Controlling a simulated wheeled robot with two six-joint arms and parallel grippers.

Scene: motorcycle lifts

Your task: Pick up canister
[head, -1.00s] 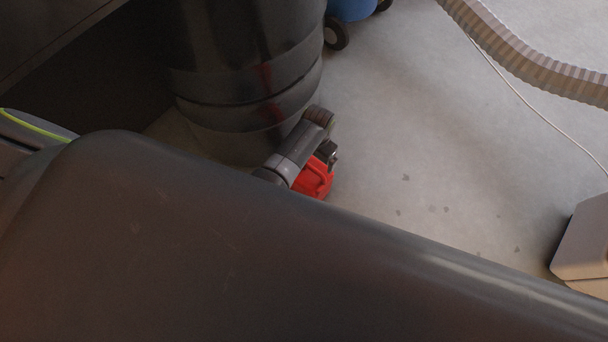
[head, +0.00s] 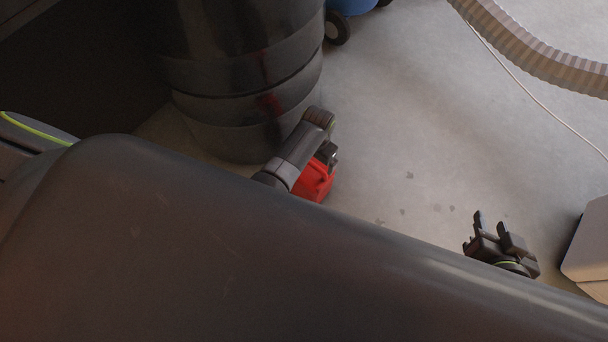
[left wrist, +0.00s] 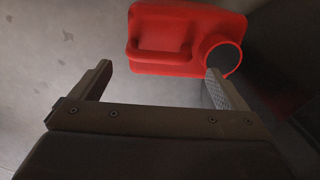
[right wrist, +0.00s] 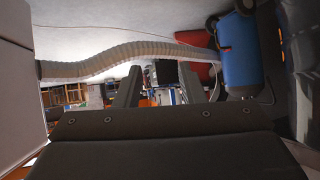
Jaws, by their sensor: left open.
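The red canister (head: 315,181) sits on the floor beside a black drum, partly hidden by my left arm in the head view. In the left wrist view the canister (left wrist: 152,22) lies just beyond the fingertips, with its moulded handle and a dark round cap or opening facing the camera. My left gripper (left wrist: 158,72) is open and empty, with the canister's near edge roughly across the gap. Any contact is hard to tell. My right gripper (head: 491,224) is open and empty, well to the right of the canister; its spread fingers (right wrist: 158,82) also show in the right wrist view.
The black drum (head: 240,75) stands close to the left of the canister. A blue wheeled tank (head: 350,8) is behind it. A ribbed hose (head: 530,60) and thin cable cross the upper right. A pale box (head: 590,245) is at the right edge. Floor between is clear.

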